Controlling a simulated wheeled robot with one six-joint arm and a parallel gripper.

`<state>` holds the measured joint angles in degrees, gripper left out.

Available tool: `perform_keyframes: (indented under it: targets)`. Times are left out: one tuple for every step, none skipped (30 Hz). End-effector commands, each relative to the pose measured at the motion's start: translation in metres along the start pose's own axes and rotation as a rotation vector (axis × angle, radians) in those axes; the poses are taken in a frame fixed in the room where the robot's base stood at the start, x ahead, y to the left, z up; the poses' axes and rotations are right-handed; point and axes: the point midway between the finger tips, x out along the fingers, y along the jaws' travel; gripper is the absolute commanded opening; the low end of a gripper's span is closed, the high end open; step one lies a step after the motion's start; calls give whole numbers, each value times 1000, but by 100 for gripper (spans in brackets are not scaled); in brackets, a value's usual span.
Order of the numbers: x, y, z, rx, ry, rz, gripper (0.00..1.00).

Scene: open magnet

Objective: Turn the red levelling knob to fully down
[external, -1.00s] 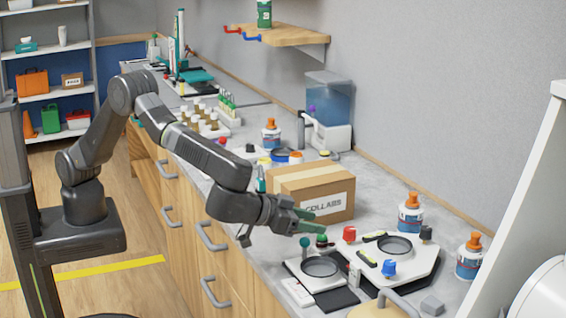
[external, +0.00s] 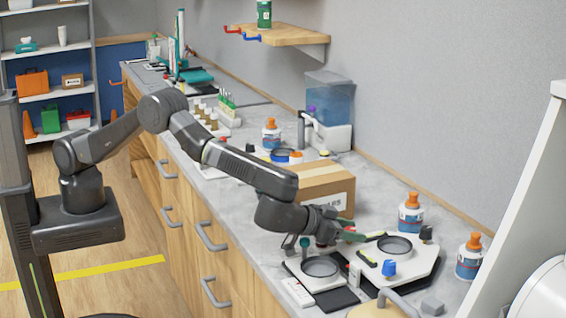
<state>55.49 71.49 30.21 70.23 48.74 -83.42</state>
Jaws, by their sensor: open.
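The white levelling plate (external: 418,266) lies on the grey counter at the lower right. It bears a dark round disc (external: 394,247), a blue knob (external: 389,268) at the front and a dark knob (external: 426,233) at the back right. The red levelling knob is hidden behind my gripper, at the plate's left back corner.
A smaller white stand with a round plate (external: 320,266) and a green-topped knob (external: 305,242) sits just left of the plate. A cardboard box (external: 322,186) stands close behind my gripper. Orange-capped bottles (external: 411,214) (external: 469,256) stand behind and to the right.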

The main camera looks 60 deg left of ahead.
Motion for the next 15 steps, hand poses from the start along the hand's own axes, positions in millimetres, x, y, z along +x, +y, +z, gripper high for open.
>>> perform_keyframes:
  targets:
    - [0, 0, 0, 0, 0, 0, 48]
    - [0, 0, 0, 0, 0, 0, 48]
    - [0, 0, 0, 0, 0, 0, 42]
    - [0, 0, 0, 0, 0, 0, 36]
    - [0, 0, 0, 0, 0, 0, 30]
    - [0, 0, 0, 0, 0, 0, 22]
    - [0, 0, 0, 0, 0, 0, 16]
    - [0, 0, 0, 0, 0, 0, 10]
    - [0, 0, 0, 0, 0, 0, 3]
    - [0, 0, 0, 0, 0, 0, 3]
    - [0, 0, 0, 0, 0, 0, 3]
    - [0, 0, 0, 0, 0, 1, 3]
    - [0, 0, 0, 1, 0, 1, 3]
    - [0, 0, 0, 1, 0, 3, 3]
    - [0, 0, 0, 2, 1, 5, 3]
